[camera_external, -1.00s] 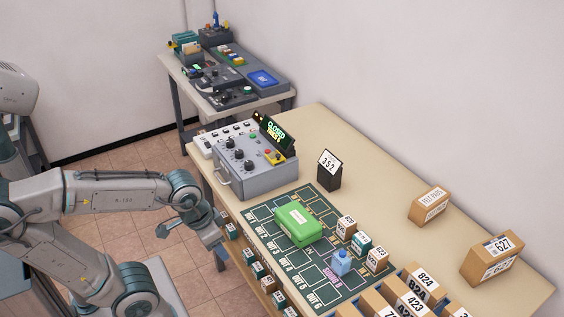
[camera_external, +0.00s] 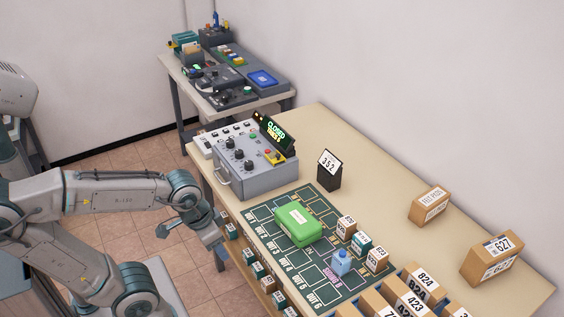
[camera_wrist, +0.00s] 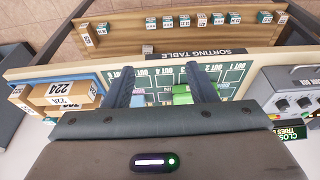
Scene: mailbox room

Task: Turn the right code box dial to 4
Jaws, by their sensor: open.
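The grey code box (camera_external: 262,183) stands on the far left part of the table, with a row of black dials on its top face. The dial closest to the mat (camera_external: 248,165) is the lower right one in the external view; its setting is too small to read. A green-lettered display (camera_external: 275,134) on the box reads CLOSED, with a line about tries below. In the wrist view the code box (camera_wrist: 290,88) shows only partly at the right edge. My gripper (camera_external: 189,232) is open and empty, beside the table's front edge, apart from the box; its fingers (camera_wrist: 159,72) also show in the wrist view.
A black stand (camera_external: 328,170) with a card reading 352 is right of the code box. A green case (camera_external: 297,223), a blue bottle (camera_external: 341,262) and small boxes are on the sorting mat. Numbered parcels (camera_external: 491,258) stand farther right. A shelf lies below the table front.

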